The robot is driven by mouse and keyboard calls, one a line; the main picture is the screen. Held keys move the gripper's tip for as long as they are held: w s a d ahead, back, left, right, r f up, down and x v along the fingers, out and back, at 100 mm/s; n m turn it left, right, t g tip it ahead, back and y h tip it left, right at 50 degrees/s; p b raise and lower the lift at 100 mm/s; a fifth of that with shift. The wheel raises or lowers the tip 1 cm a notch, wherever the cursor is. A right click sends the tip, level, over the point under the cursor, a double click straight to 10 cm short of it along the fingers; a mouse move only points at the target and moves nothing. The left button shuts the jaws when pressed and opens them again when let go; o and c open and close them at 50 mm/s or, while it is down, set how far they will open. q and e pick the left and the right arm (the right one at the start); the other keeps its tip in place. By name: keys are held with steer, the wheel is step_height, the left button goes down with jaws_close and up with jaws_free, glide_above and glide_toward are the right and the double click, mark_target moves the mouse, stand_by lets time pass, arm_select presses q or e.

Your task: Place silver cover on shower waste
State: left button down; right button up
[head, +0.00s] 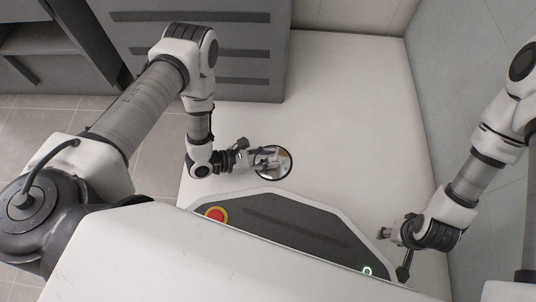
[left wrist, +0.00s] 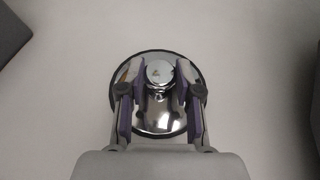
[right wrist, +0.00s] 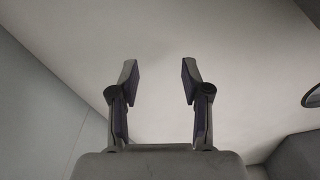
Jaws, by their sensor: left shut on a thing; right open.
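The silver cover (head: 280,166) is a round, mirror-like disc with a raised centre knob, over the white shower floor. It fills the middle of the left wrist view (left wrist: 158,122). My left gripper (head: 263,158) is shut on the cover's knob, with one finger on each side of it. A dark ring shows around the disc; I cannot tell whether it is the cover's rim or the waste beneath. The waste opening is not visible, and any gap under the cover cannot be judged. My right gripper (right wrist: 157,78) is open and empty above the floor at the right.
The white shower floor (head: 350,90) is clear behind the cover. A grey drawer unit (head: 210,60) stands at the back left. A pale wall panel (head: 460,80) bounds the right side. My own base with a red button is in front.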

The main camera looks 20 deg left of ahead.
arm_select(q)
steer(key=c, duration=0.8)
jaws_free()
steer(key=shift+d+f, duration=0.1)
arm_select(e)
steer(key=shift+w+d, duration=0.1)
steer(key=shift+w, duration=0.05)
arm_select(q)
steer(key=shift+r, duration=0.35)
steer(key=p+v, duration=0.6)
steer(key=v, duration=0.5)
steer(key=shift+r, duration=0.2)
steer(key=shift+s+a, duration=0.25)
steer(key=shift+a, duration=0.15)
arm_select(e)
step_height(320, 180, up, 6)
steer(key=s, duration=0.2)
steer(key=shift+s+r+g, duration=0.2)
steer(key=shift+r+g, duration=0.05)
steer(key=shift+g, duration=0.05)
